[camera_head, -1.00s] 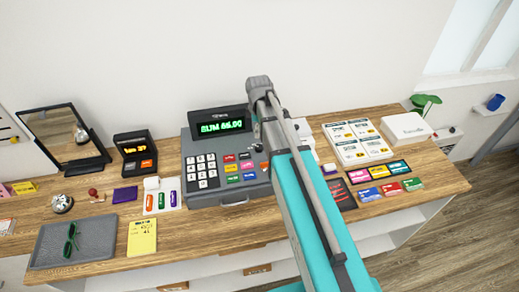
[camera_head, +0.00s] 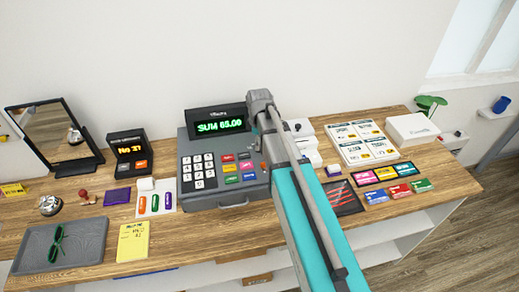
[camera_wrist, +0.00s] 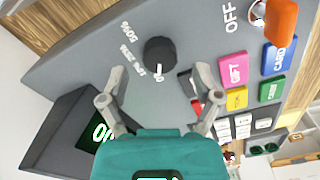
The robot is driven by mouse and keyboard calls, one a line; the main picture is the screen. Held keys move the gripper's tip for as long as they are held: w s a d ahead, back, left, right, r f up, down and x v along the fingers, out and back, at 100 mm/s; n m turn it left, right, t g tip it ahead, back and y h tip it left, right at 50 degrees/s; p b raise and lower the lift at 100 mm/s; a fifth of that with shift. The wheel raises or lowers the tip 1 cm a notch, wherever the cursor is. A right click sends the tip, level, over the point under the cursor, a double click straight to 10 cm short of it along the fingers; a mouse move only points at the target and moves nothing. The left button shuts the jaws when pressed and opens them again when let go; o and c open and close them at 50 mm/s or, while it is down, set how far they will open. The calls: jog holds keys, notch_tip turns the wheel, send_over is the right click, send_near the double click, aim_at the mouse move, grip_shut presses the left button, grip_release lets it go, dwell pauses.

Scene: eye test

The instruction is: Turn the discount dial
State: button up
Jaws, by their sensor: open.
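The discount dial (camera_wrist: 160,52) is a round black knob on the grey cash register's sloping panel, with white "50%" and "10" marks around it in the wrist view. My gripper (camera_wrist: 160,71) is open, with its two grey fingers spread to either side near the dial and a gap on both sides of it. Whether the fingertips reach down to the dial's height I cannot tell. In the head view the register (camera_head: 248,192) stands on the counter, its green display (camera_head: 220,126) lit with a SUM amount. My arm hides the dial's area there.
An orange knob (camera_wrist: 281,20) by "OFF" and coloured keys (camera_wrist: 233,68) are near the dial. The display housing (camera_wrist: 65,130) rises beside my gripper in the wrist view. A card reader-like box (camera_head: 129,150), a grey tray (camera_head: 30,252) and a price board (camera_head: 345,146) share the counter.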

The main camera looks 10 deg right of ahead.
jog(key=shift+f+b, duration=0.75)
jog(key=shift+f, duration=0.3)
jog(key=shift+d, duration=0.1)
grip_shut()
